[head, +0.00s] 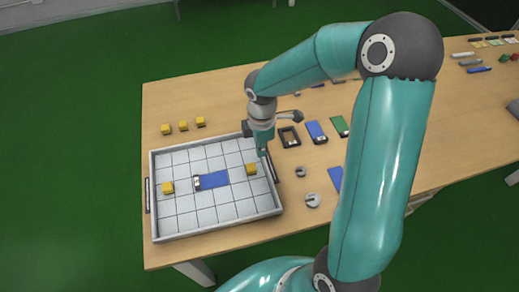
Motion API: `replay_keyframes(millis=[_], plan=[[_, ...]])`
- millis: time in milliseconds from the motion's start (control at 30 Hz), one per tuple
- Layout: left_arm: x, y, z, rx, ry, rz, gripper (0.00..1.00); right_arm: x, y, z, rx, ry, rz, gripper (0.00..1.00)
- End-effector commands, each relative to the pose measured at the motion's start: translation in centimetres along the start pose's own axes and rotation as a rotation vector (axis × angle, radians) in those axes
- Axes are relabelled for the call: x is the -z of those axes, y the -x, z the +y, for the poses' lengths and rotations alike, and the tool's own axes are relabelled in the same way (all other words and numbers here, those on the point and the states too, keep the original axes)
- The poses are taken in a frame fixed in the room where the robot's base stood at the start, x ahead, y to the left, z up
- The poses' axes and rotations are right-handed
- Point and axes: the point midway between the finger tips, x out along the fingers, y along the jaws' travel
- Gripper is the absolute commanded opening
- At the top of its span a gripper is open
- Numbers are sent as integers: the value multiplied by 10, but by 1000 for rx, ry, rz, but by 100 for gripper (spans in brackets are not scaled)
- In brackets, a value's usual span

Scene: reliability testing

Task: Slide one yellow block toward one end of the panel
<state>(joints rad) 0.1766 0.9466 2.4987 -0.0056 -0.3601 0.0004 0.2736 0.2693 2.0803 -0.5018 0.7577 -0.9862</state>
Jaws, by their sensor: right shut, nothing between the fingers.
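A grey tray (210,228) with a gridded floor stands on the table. A blue panel (215,179) with a white left end lies in its middle. One yellow block (168,187) sits in the tray left of the panel. Another yellow block (251,170) sits to its right, near the tray's right wall. My right gripper (264,153) is shut and empty, pointing down by the tray's right wall, just above and right of the right block in the picture. I cannot tell whether it touches the block. My left gripper is out of view.
Three yellow blocks (183,126) stand in a row behind the tray on the wooden table (190,97). Right of the tray lie a dark frame (290,137), a blue piece (316,132), a green piece (340,126) and round grey parts (312,200). The table's back left is clear.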

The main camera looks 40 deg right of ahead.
Motion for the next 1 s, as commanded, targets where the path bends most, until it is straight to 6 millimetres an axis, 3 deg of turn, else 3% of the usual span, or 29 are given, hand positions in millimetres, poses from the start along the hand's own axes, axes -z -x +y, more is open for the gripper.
replay_keyframes(millis=[200, 400, 600, 1000], plan=[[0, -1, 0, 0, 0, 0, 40, 2, -40, -1, 7, 4, -1, 0], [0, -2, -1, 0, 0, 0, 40, 2, -68, 0, 5, 5, -1, 0], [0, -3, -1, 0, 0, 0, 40, 2, -79, 0, 2, 5, 0, 0], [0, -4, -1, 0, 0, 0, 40, 3, -79, 0, 1, 2, 1, 0]])
